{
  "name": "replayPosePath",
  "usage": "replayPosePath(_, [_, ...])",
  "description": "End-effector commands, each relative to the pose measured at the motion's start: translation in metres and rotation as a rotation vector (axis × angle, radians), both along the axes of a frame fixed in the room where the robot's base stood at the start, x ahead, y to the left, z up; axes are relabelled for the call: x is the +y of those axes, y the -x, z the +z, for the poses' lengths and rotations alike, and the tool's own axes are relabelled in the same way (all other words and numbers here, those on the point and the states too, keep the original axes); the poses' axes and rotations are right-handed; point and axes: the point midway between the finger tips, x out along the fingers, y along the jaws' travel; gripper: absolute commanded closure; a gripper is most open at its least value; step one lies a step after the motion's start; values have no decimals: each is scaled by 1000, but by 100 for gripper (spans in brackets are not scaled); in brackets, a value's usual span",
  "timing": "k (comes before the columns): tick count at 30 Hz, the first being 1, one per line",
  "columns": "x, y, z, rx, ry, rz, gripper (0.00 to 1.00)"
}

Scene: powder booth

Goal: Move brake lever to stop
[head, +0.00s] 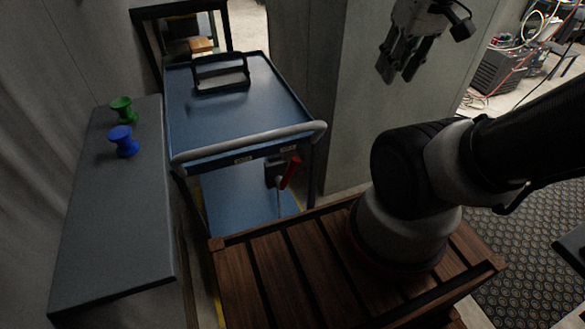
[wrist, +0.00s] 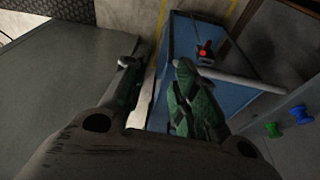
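The red brake lever (head: 291,172) sits on a dark mount (head: 275,172) below the front handle of the blue cart (head: 240,110). It is tilted, its upper end to the right. In the wrist view the lever (wrist: 203,52) shows as a small red spot beyond the fingers. Two small pale labels (head: 243,160) are on the cart's front edge above the lever, too small to read. My gripper (head: 396,76) is raised, to the right of the cart and well apart from the lever. Its fingers are spread with nothing between them, as the wrist view (wrist: 156,66) also shows.
A grey handlebar (head: 250,143) crosses the cart's front above the lever. A black-framed handle (head: 221,72) stands on the cart top. A grey counter (head: 125,215) at left holds a green spool (head: 122,108) and a blue spool (head: 124,141). A grey wall (head: 335,100) stands right of the cart.

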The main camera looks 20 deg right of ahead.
Motion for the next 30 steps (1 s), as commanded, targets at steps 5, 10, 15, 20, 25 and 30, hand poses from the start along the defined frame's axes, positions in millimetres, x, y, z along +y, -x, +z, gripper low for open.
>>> replayPosePath(5, [-8, -3, -18, 90, -9, -38, 72])
replayPosePath(10, [-17, -7, -40, 200, -32, -89, 72])
replayPosePath(15, [-25, -11, -77, 366, -103, -180, 72])
replayPosePath(20, [-27, -10, -115, 530, -204, -284, 72])
replayPosePath(25, [-22, -6, -157, 704, -333, -405, 72])
replayPosePath(30, [-10, -1, -197, 871, -483, -535, 72])
